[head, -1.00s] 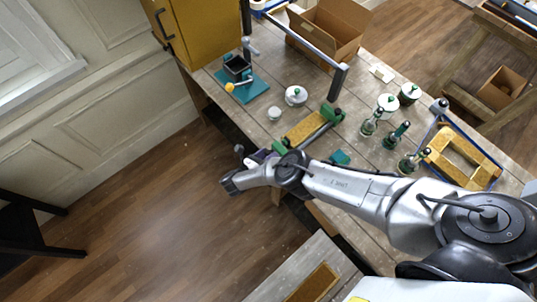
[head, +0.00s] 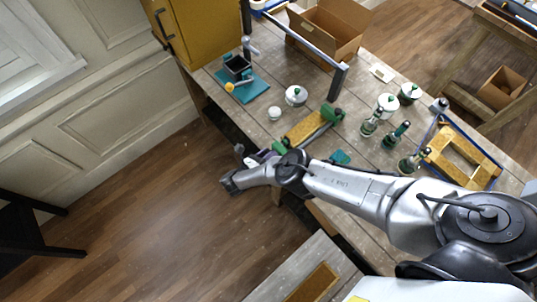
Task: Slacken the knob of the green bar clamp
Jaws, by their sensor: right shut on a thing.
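The green bar clamp lies on the wooden table, with green jaws at both ends, one of them at the far end (head: 332,113), and a grey bar between them. A gold-coloured piece (head: 306,126) lies along the bar between the jaws. The clamp's near green jaw (head: 279,147) is just above my right wrist. My right gripper (head: 256,155) is at the clamp's near end, over the table's front edge, shut on the clamp's knob. The knob is mostly hidden by the fingers and wrist. My left gripper is not in view.
Lidded white jars (head: 296,95) and several green-topped bottles (head: 396,135) stand around the clamp. A teal-based device with a crank (head: 243,84) is at upper left. A gold frame (head: 462,158) lies at right. An open cardboard box (head: 328,32) stands at the back.

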